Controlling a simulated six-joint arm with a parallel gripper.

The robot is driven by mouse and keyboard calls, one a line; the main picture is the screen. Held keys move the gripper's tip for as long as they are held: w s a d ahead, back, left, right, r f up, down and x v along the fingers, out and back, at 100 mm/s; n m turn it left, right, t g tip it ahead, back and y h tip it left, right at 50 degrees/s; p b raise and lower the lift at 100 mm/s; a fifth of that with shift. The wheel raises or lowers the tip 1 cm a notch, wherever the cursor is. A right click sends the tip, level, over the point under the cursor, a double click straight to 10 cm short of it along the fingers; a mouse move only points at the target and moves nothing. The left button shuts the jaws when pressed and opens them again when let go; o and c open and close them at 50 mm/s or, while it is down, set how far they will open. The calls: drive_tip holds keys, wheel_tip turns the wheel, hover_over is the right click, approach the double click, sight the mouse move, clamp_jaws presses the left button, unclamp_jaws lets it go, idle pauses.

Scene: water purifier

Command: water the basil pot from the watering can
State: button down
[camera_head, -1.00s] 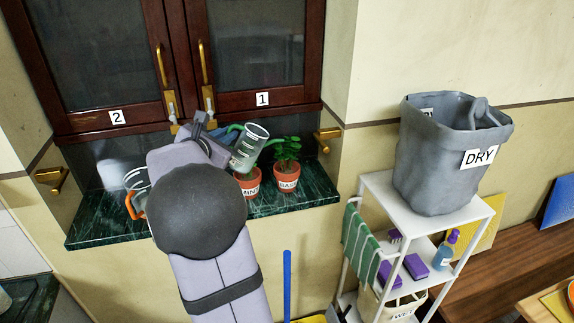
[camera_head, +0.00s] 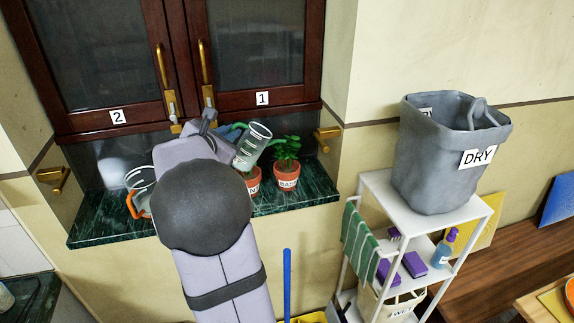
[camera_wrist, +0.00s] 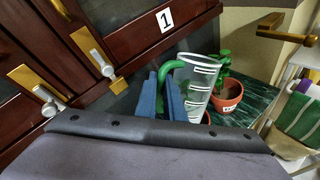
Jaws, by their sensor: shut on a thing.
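The watering can (camera_head: 252,148) is a clear marked vessel with a green handle, held in the air above the counter and tilted to the right. In the wrist view, the blue fingers of my gripper (camera_wrist: 168,92) are shut on the green handle, with the clear body (camera_wrist: 200,86) just right of them. The basil pot (camera_head: 286,179) is a terracotta pot with a leafy plant, upright on the dark green counter, right of the can. It also shows in the wrist view (camera_wrist: 228,96). I cannot make out water leaving the can.
The mint pot (camera_head: 253,184) stands left of the basil, partly hidden by the can and my arm. A clear jug with an orange handle (camera_head: 132,204) stands at the counter's left. Cabinet doors (camera_head: 262,99) rise behind; a white shelf (camera_head: 398,209) stands right.

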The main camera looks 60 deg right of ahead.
drive_tip(key=shift+s+d+r+m+p, duration=0.3)
drive_tip(key=shift+s+d+p, duration=0.1)
drive_tip(key=shift+p, duration=0.15)
idle(0.6)
drive_tip(key=shift+s+d+f+y, duration=0.2)
drive_tip(key=shift+s+y, duration=0.05)
drive_tip(key=shift+y, duration=0.15)
idle(1.4)
